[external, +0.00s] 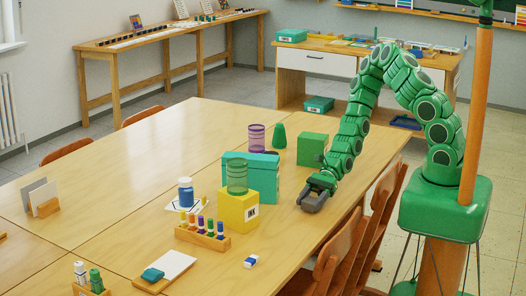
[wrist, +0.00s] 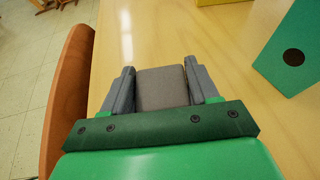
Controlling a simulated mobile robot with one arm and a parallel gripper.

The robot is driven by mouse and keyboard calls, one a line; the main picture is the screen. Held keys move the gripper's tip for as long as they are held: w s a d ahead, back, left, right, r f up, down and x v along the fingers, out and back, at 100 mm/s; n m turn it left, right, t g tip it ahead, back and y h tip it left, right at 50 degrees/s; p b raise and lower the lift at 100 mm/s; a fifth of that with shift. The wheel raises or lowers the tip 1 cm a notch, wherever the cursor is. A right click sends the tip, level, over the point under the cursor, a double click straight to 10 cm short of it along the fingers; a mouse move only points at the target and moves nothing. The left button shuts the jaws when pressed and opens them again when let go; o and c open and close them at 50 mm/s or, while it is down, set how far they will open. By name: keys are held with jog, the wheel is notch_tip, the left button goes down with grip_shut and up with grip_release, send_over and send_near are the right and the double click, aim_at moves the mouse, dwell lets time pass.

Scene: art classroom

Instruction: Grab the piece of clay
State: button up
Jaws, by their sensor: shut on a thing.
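The piece of clay (wrist: 162,88) is a grey-brown block seen in the wrist view, between the two dark grey fingers of my gripper (wrist: 163,85). The fingers close on its left and right sides, and its near end is hidden by the green gripper body. In the external view my gripper (external: 311,202) is low over the table's right part, pointing toward the near side. There the clay is hard to tell apart from the dark fingers.
A yellow ink box (external: 238,210) and a teal box (external: 262,180) stand left of my gripper; a green cube (external: 312,149) stands behind it. Wooden chairs (external: 340,255) line the table's right edge. A small eraser (external: 251,261) lies nearer.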

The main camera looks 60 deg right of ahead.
aim_at(310, 200)
jog(key=shift+r, duration=4.6)
